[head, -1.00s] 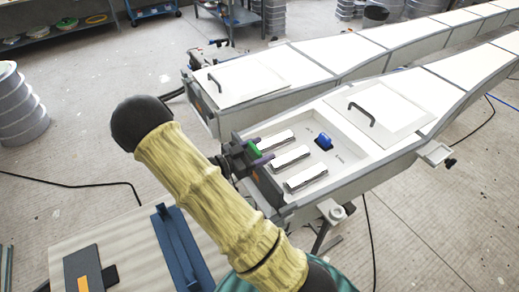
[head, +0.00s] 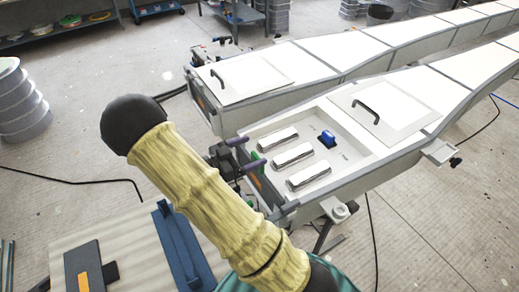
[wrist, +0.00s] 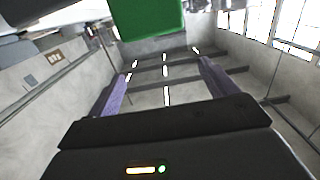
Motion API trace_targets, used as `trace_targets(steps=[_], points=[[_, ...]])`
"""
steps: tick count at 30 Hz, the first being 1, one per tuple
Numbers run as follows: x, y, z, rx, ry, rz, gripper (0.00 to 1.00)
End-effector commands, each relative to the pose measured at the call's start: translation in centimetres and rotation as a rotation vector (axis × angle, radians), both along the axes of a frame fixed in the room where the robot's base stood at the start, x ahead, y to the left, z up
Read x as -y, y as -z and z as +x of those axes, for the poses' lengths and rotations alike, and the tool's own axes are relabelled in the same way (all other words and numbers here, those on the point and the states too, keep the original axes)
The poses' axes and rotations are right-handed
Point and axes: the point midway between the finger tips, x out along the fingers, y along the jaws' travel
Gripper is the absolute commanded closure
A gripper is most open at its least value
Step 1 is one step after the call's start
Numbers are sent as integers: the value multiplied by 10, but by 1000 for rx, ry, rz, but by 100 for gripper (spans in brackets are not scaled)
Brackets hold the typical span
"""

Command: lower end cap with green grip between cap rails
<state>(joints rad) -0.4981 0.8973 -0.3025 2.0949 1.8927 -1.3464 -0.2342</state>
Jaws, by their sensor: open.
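The green grip (head: 258,160) shows at the near end of the front mould, and part of it fills the top of the wrist view (wrist: 150,18). The end cap (head: 256,181), a dark panel with an orange label, stands at that end below the grip, partly hidden by my arm. The cap rails are hard to make out. My gripper (head: 247,154), with purple fingers, is open and empty beside the green grip. In the wrist view its two fingers (wrist: 163,83) are spread, with the grip beyond and above them, apart from them.
The front mould (head: 350,160) holds several silver blocks, a blue-handled piece (head: 326,140) and a white lid (head: 385,112) with a dark handle. A second mould (head: 243,78) lies behind it. A workbench (head: 130,235) with a blue bracket (head: 180,240) stands at front left.

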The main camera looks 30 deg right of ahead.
Motion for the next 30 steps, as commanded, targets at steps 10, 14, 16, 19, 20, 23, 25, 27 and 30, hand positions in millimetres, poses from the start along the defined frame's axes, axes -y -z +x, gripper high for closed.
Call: trace_targets(steps=[10,14,16,19,20,23,25,27,30], points=[[-63,-1,-2,3,-2,1,15],[-72,-3,-3,1,1,0,15],[-73,-3,-3,0,2,0,15],[-73,-4,-3,0,2,0,15],[-73,-4,-3,0,2,0,15],[-73,-4,-3,0,1,0,15],[-73,-4,-3,0,1,0,15],[-72,-4,-3,0,1,0,15],[-72,-4,-3,1,1,0,15]])
